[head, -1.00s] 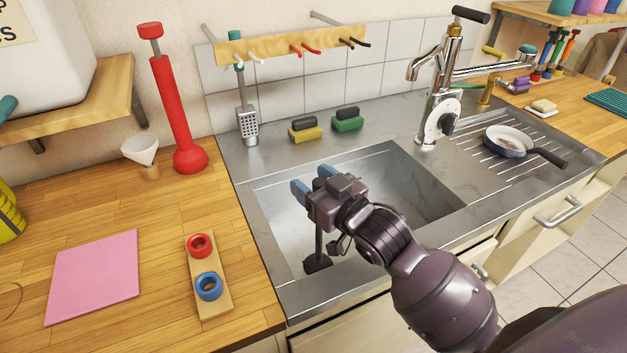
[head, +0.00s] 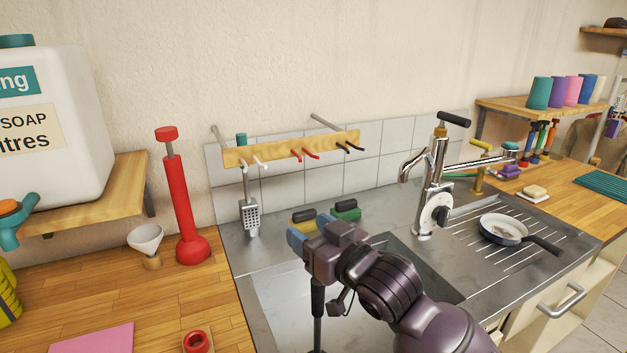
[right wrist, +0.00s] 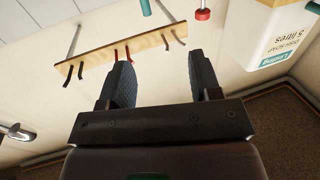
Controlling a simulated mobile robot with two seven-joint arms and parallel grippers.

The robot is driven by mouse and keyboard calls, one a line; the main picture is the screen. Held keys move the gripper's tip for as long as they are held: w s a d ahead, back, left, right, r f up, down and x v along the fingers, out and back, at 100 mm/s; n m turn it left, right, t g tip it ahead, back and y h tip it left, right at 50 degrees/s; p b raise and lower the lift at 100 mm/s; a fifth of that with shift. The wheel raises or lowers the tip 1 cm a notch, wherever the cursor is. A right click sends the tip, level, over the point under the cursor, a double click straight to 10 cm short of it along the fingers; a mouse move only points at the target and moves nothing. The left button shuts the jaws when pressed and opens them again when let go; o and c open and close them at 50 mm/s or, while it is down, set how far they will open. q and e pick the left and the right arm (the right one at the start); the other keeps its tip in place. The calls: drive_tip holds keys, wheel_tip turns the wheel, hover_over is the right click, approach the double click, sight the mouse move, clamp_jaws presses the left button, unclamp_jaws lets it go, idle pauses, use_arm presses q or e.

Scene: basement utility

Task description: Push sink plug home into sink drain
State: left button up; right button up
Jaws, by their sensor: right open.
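The sink plug (head: 318,299) shows as a dark upright stem in the sink basin, in the head view. Its black base is at the bottom edge of the picture. The drain is hidden, so I cannot tell how deep the plug sits. My right gripper (head: 304,235) is above the basin, overlapping the stem's top in the picture. It is open, and in the right wrist view (right wrist: 160,82) its two fingers stand apart with nothing between them. My left gripper is out of view.
The tap (head: 431,195) stands right of my right gripper. A hook rail (head: 285,151) runs along the wall behind. Sponges (head: 347,210) lie at the sink's back edge, and a pan (head: 503,228) sits on the drainboard. A red plunger (head: 181,210) stands left.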

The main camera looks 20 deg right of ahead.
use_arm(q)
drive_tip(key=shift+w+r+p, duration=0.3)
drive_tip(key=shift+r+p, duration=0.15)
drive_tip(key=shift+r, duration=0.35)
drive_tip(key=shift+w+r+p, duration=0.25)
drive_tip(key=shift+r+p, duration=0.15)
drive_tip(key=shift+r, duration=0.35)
use_arm(e)
wheel_tip(320, 180, up, 9)
drive_tip(key=shift+f, duration=0.1)
